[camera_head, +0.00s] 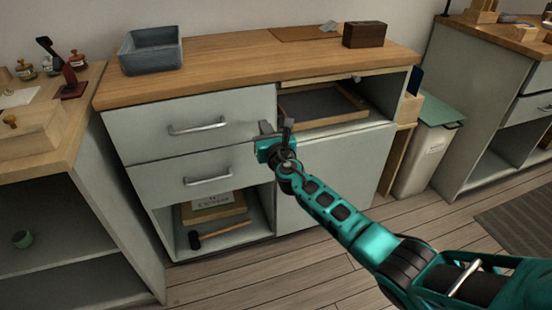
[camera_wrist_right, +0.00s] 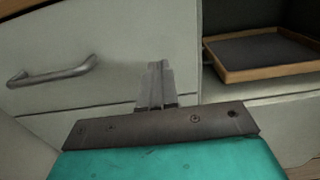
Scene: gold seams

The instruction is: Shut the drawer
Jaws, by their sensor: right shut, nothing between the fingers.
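The grey cabinet has an upper drawer (camera_head: 145,128) with a bar handle (camera_head: 197,127) and a lower drawer (camera_head: 160,180) with a similar handle (camera_head: 208,178). Both fronts look close to flush with the cabinet; I cannot tell whether a small gap is left. My right gripper (camera_head: 277,128) is shut and empty, in front of the cabinet by the upper drawer's right edge. In the right wrist view, its fingers (camera_wrist_right: 157,84) are together before the upper drawer front (camera_wrist_right: 120,50), right of its handle (camera_wrist_right: 52,72). Contact cannot be told. My left gripper is not in view.
An open bay right of the drawers holds a wooden tray (camera_head: 322,103). A mallet (camera_head: 220,233) and box lie in the open bay below. A grey bin (camera_head: 151,50) and brown box (camera_head: 364,34) stand on the worktop. A side bench (camera_head: 75,135) is at left.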

